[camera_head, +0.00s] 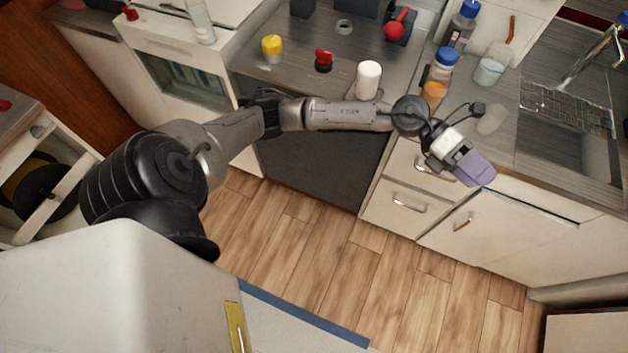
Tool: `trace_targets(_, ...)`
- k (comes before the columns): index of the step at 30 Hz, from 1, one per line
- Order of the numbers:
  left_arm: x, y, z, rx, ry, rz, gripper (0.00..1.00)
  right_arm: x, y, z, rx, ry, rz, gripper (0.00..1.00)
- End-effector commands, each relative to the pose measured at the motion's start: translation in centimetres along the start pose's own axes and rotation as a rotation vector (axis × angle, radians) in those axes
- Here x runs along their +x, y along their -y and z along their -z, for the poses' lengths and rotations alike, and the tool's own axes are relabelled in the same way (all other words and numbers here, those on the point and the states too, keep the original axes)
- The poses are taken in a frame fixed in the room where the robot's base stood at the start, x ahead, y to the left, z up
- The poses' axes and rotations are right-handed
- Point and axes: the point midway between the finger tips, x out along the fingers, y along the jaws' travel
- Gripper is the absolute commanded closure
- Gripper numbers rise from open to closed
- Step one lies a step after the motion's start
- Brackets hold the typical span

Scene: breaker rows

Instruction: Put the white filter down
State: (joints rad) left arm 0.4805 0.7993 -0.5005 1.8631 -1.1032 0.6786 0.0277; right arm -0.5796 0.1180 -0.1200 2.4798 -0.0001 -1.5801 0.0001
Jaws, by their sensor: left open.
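A white cylinder (368,79), which looks like the white filter, stands upright on the grey counter (312,77), behind my left forearm. My left arm reaches in from the left across the counter front. My left gripper (474,169), with purple-grey fingers, is open at the front edge of the right-hand counter, in front of the cabinet face. It is apart from the white cylinder, to its right and nearer. I see nothing held between its fingers, though the gap is hard to make out. My right gripper is not in view.
A bottle with a blue cap and orange body (438,76), a dark blue-capped bottle (461,24) and a pale cup (489,70) stand on the right. A yellow-topped item (272,47) and a red-and-black item (323,61) stand left. A dish rack (566,108) adjoins the sink.

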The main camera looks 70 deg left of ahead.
Motion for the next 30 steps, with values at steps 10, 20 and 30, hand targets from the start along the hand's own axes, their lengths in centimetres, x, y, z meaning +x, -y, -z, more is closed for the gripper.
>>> trace_targets(10, -1.3, -1.5, 3.4, -0.785, 0.812, 0.292, 0.12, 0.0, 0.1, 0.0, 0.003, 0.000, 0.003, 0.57)
trace_targets(20, -8.6, -10.2, 18.1, -1.648, 1.469, -0.045, 0.12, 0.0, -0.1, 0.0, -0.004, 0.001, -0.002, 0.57)
trace_targets(30, -12.2, -9.4, 33.4, -2.161, 1.704, -0.570, 0.12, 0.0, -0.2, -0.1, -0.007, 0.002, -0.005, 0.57)
